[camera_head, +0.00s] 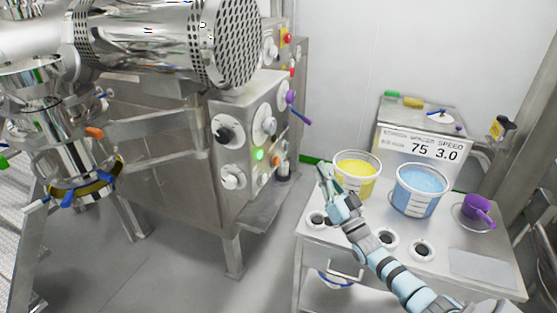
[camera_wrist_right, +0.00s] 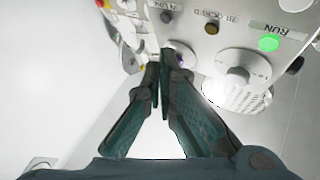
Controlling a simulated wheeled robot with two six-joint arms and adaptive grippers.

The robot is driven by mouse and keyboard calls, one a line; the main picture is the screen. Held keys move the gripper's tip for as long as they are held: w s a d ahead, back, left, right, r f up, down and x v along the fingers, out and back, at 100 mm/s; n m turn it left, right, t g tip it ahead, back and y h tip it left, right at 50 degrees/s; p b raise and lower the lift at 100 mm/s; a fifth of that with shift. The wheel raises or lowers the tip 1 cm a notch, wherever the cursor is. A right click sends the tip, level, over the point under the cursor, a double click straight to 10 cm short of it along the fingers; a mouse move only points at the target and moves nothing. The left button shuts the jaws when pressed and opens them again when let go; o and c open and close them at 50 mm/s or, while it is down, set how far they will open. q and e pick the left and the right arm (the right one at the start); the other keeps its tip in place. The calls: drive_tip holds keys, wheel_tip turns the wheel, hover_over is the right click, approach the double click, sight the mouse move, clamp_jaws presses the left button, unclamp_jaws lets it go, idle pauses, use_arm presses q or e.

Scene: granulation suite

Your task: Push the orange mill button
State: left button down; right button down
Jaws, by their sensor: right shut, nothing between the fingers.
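The orange mill button (camera_head: 276,160) is a small round button low on the steel machine's control panel, right of the lit green button (camera_head: 258,154). My right gripper (camera_head: 324,172) is right of the panel, by the near bench's left edge, apart from the button. In the right wrist view its fingers (camera_wrist_right: 167,58) are shut and empty, pointing toward the panel. My left gripper is not in view.
The bench (camera_head: 455,235) holds a yellow-filled tub (camera_head: 357,184), a blue-filled tub (camera_head: 419,202) and a purple scoop (camera_head: 478,205). Open floor lies between machine and bench.

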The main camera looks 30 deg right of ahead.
sight(276, 161)
drive_tip(key=shift+w+f, duration=0.1)
drive_tip(key=w+a+b, duration=0.4)
drive_tip(key=w+a, duration=0.1)
drive_tip(key=w, duration=0.2)
idle(0.4)
drive_tip(key=shift+w+a, duration=0.1)
drive_tip(key=shift+w, duration=0.05)
idle(1.1)
drive_tip(key=shift+w+a, duration=0.15)
drive_tip(key=shift+w, duration=0.1)
drive_tip(key=shift+w+a+b, duration=0.3)
drive_tip(key=shift+w+b, duration=0.05)
drive_tip(key=shift+b, duration=0.2)
idle(0.7)
drive_tip(key=shift+s+d+p, duration=0.5)
drive_tip(key=shift+s+d, duration=0.05)
drive_tip(key=shift+s, duration=0.15)
